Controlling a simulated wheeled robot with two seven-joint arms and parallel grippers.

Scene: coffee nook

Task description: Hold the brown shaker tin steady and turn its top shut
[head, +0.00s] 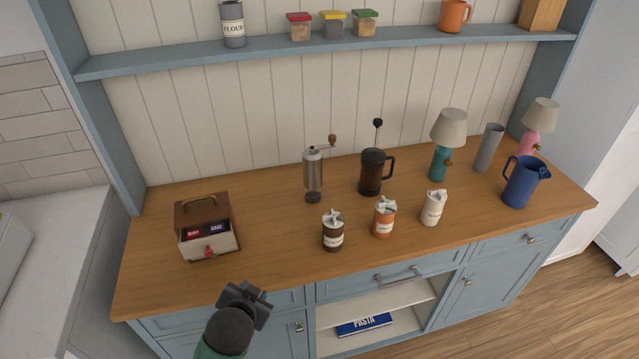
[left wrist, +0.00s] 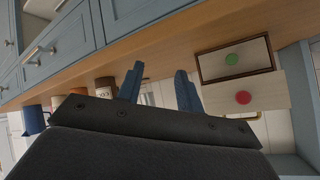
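The brown shaker tin (head: 333,236) stands upright on the wooden counter, left of an orange tin (head: 384,220) and a cream tin (head: 433,209). It has a pale label and a light-coloured top; I cannot tell whether the top is open or shut. Part of it also shows in the left wrist view (left wrist: 105,84), behind the gripper mount. My left gripper (head: 246,293) is in front of the counter's edge, to the left of the tin and apart from it. Its two blue fingers (left wrist: 159,88) are spread with nothing between them. My right gripper is in neither view.
A tea box (head: 207,227) with a drawer stands at the left. A grinder (head: 313,172) and French press (head: 373,173) stand behind the tins; a blue pitcher (head: 521,182) and lamps are at the right. The counter between box and brown tin is clear.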

